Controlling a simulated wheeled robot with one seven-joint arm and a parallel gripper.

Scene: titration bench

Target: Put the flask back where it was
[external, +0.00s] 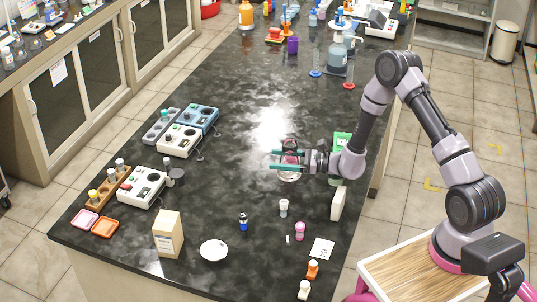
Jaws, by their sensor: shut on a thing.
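My gripper (287,160), with teal fingers, is over the middle right of the dark bench, reaching in from the right. It is shut on a small clear flask (289,177) with a pinkish tint. The flask looks about upright, its middle partly hidden by the fingers. Its base shows just below them; I cannot tell whether it touches the bench top.
A green box (342,142) stands behind my wrist, and a white box (338,204) stands in front of it. Small bottles, a white dish (214,251) and a carton (168,234) are nearer the front. Instruments (181,139) stand on the left. The bench's middle is clear.

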